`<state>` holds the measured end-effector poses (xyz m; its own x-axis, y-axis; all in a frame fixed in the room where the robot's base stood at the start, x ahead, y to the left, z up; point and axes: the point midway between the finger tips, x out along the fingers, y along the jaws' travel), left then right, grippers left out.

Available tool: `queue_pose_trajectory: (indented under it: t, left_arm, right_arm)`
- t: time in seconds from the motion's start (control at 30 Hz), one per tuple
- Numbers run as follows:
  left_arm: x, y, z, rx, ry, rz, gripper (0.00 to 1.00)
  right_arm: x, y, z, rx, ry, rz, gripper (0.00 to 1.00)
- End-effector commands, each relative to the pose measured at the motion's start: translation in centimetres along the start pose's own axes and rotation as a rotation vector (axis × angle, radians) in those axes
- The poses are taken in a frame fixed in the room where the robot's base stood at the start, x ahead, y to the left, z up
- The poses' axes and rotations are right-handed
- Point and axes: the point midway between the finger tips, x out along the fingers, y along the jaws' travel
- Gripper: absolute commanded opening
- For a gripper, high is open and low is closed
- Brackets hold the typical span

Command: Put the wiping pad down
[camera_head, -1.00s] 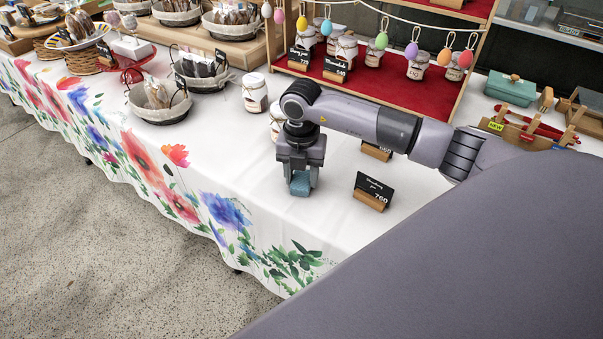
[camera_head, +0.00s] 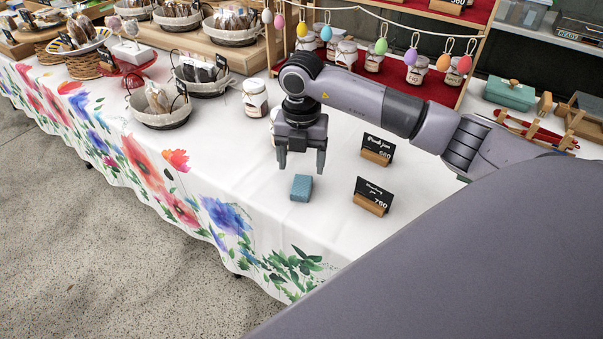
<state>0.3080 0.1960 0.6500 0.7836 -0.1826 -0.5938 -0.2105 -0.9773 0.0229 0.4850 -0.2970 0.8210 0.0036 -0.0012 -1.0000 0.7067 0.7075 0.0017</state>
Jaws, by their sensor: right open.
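The wiping pad (camera_head: 301,188) is a small blue-teal block. It rests on the white tablecloth near the front of the table. My right gripper (camera_head: 301,165) is above the pad, with its fingers pointing down and spread apart. It is open and empty, and a gap shows between the fingertips and the pad. My left gripper is not in view.
Two black price signs (camera_head: 373,195) (camera_head: 377,149) stand right of the pad. A jar (camera_head: 255,98) stands behind to the left, with another partly hidden by my arm. The cloth (camera_head: 240,170) left of the pad is clear.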

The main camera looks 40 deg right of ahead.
Motion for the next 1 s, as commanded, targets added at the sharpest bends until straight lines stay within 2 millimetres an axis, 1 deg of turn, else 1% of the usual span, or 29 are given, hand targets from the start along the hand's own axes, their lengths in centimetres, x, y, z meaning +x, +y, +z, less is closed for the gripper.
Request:
queue_pose_trajectory:
  t: [0.03, 0.1, 0.2, 0.33, 0.5, 1.0]
  left_arm:
    - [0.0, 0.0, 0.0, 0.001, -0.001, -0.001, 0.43]
    - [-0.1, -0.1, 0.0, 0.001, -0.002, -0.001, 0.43]
    - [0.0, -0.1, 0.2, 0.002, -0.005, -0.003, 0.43]
    - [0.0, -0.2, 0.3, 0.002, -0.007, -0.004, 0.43]
    - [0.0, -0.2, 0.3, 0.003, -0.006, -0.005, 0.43]
    - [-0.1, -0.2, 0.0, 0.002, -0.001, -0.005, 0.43]
  right_arm:
    - [-1.3, 0.1, 0.1, 0.000, -0.003, 0.004, 0.72]
    - [-2.7, 0.0, 0.1, 0.001, -0.003, 0.002, 0.72]
    - [-4.3, 0.0, 0.1, 0.001, -0.002, 0.002, 0.72]
    - [-5.5, 0.0, 0.0, 0.001, 0.000, 0.001, 0.72]
    - [-6.1, 0.0, 0.0, 0.001, 0.001, -0.001, 0.72]
    - [-6.0, 0.0, 0.0, 0.001, 0.001, -0.001, 0.72]
